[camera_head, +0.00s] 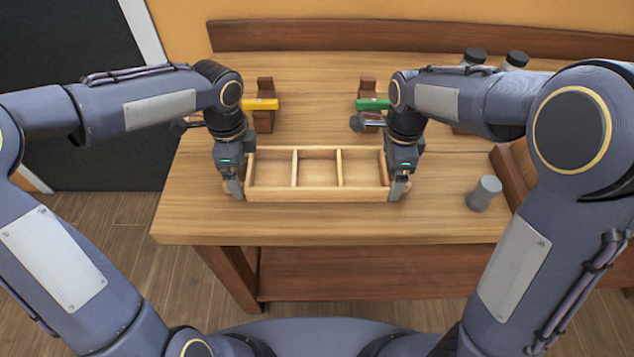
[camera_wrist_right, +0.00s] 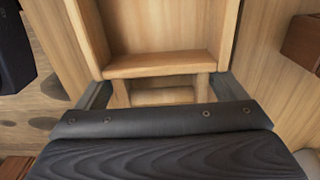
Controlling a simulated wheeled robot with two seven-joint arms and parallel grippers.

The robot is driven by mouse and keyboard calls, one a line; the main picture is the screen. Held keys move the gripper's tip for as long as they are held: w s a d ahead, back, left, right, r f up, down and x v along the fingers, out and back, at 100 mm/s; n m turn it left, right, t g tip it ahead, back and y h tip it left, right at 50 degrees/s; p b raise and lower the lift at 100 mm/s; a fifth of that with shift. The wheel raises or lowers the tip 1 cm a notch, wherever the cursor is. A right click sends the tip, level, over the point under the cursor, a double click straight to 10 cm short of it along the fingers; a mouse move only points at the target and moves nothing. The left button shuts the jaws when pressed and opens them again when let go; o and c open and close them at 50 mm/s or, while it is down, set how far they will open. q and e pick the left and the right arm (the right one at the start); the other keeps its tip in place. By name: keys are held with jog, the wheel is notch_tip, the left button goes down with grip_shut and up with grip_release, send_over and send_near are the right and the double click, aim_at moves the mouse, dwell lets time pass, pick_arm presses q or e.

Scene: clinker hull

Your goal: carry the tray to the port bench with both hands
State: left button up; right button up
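The wooden tray (camera_head: 318,196), with three empty compartments, sits flat on the workbench (camera_head: 330,226) between my grippers. My left gripper (camera_head: 234,190) points down at the tray's left end; its fingers partly hide the handle there. My right gripper (camera_head: 399,188) points down at the right end. In the right wrist view, its fingers (camera_wrist_right: 164,92) stand wide apart on either side of the tray's end handle (camera_wrist_right: 163,97), close against its posts. I cannot tell whether they press on it. Which bench is the port one is not shown.
A yellow piece (camera_head: 260,104) and a green piece (camera_head: 372,104) rest on wooden stands behind the tray. Two dark-capped jars (camera_head: 474,57) stand at the back right. The bench front is clear.

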pick_arm(q)
jog(key=shift+o, duration=0.7)
pick_arm(e)
jog(key=shift+o, duration=0.7)
jog(key=shift+r, duration=0.1)
pick_arm(q)
notch_tip(320, 180, up, 12)
pick_arm(e)
notch_tip(320, 180, up, 12)
